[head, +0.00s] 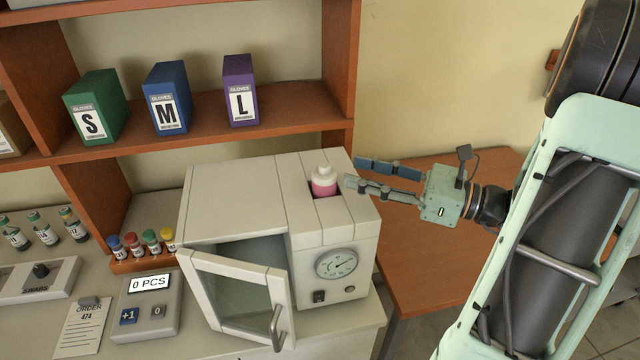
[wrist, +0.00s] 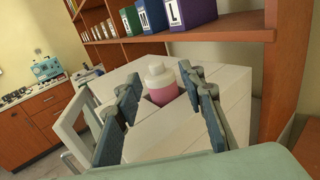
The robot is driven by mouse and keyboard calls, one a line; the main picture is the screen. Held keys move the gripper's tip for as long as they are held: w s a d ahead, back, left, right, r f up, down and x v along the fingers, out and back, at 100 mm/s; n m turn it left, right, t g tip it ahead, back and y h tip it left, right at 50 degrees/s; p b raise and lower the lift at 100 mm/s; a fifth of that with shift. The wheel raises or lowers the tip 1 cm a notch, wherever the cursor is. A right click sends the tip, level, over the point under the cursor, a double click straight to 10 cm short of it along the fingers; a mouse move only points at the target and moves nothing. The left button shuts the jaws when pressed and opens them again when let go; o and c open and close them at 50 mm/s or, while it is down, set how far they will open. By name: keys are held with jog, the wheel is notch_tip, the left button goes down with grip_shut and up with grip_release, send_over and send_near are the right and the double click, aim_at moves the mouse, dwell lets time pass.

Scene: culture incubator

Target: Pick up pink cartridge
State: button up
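The pink cartridge (head: 323,182) has a white cap and sits upright in a square recess in the top of the white incubator (head: 235,200). In the wrist view the cartridge (wrist: 160,84) shows ahead, between the two fingers and beyond their tips. My gripper (head: 362,175) is open and empty, to the right of the cartridge in the head view, with its fingers pointing left toward it. The gripper also shows in the wrist view (wrist: 160,90). The lower part of the cartridge is hidden inside the recess.
The incubator door (head: 240,295) stands open at the front. A shelf (head: 200,120) with green, blue and purple glove boxes is behind. Small capped vials (head: 150,240) and a counter device (head: 150,305) stand at the left. The brown table (head: 430,260) at right looks clear.

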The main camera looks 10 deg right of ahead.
aim_at(330, 168)
jog(key=x, duration=0.3)
jog(key=p+x, duration=0.1)
jog(key=x, duration=0.3)
jog(key=shift+a, duration=0.45)
grip_shut()
